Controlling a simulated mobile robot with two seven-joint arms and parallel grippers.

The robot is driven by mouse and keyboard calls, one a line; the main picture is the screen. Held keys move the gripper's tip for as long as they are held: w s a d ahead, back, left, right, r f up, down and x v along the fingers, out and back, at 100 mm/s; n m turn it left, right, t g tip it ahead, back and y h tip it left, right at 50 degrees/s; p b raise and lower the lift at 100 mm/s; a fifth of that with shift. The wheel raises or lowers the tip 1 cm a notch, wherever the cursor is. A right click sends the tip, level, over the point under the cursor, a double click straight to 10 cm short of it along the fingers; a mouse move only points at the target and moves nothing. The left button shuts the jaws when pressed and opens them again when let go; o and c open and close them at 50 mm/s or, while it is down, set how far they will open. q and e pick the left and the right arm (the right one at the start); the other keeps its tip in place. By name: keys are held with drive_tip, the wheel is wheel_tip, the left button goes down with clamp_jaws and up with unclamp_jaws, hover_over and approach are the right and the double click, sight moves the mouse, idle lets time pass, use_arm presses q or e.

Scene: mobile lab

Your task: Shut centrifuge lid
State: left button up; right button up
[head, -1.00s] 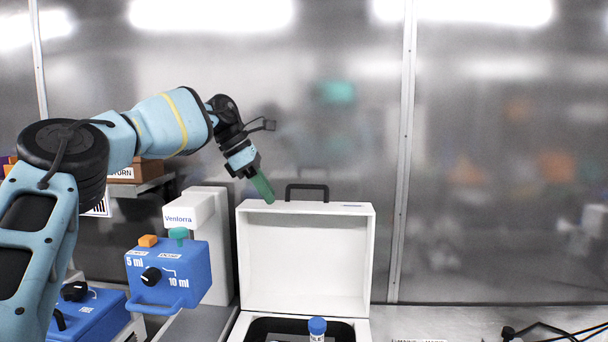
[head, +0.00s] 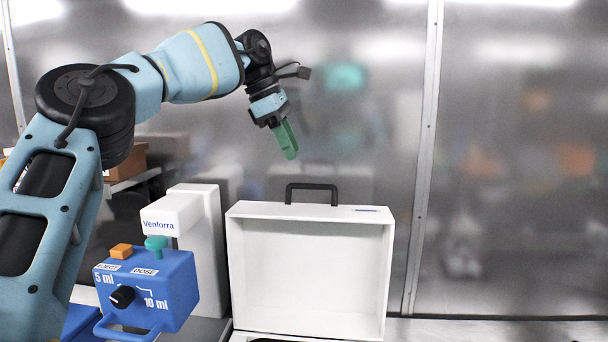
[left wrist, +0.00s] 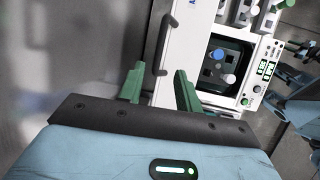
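The centrifuge's white lid (head: 308,275) stands open and upright in the head view, its hollow inside facing me. A dark handle (head: 312,187) sits on its top edge. My left gripper (head: 288,148) is in the air above and slightly left of the handle, apart from it. In the left wrist view, the green fingers of my left gripper (left wrist: 158,84) are spread with nothing between them. The handle (left wrist: 165,45) and the open centrifuge body (left wrist: 218,65) lie beyond them, with blue and white caps inside. My right gripper is not in view.
A blue dosing unit (head: 150,290) marked 5 ml and 10 ml hangs on a white Ventorra stand (head: 205,240) left of the lid. A metal wall (head: 520,200) stands behind. The bench (head: 500,331) right of the lid looks clear.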

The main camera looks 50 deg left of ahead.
sight(303, 184)
use_arm(q)
drive_tip(key=shift+x, duration=3.9)
drive_tip(key=shift+a, duration=0.1)
clamp_jaws()
